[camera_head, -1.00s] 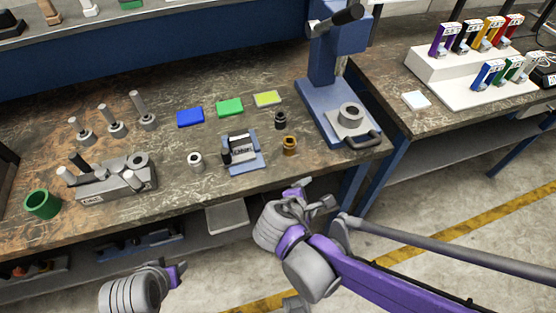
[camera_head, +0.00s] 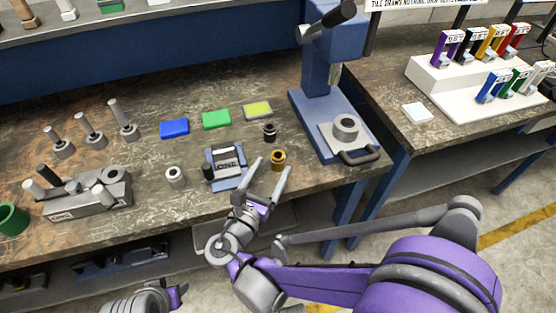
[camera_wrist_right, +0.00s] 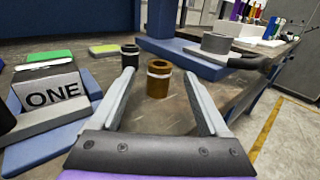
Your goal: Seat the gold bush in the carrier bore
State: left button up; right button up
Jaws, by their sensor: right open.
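The gold bush (camera_head: 278,160) stands upright on the bench near its front edge, with a pale band around it. In the right wrist view the gold bush (camera_wrist_right: 159,84) shows ahead, between the lines of the two fingers. My right gripper (camera_head: 271,167) is open and empty, its fingertips just short of the bush. A grey ring-shaped carrier (camera_head: 346,124) with an open top sits on the blue press base; I cannot tell for sure that its hole is the carrier bore. My left gripper (camera_head: 174,297) is low at the bottom edge, mostly cut off.
A black bush (camera_head: 269,132) stands just behind the gold one, and a silver bush (camera_head: 175,175) farther left. A blue fixture (camera_head: 225,167) marked ONE is close on the left.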

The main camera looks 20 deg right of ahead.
aim_at(275, 160)
jog(key=x, duration=0.5)
jog(key=shift+r, duration=0.15)
grip_shut()
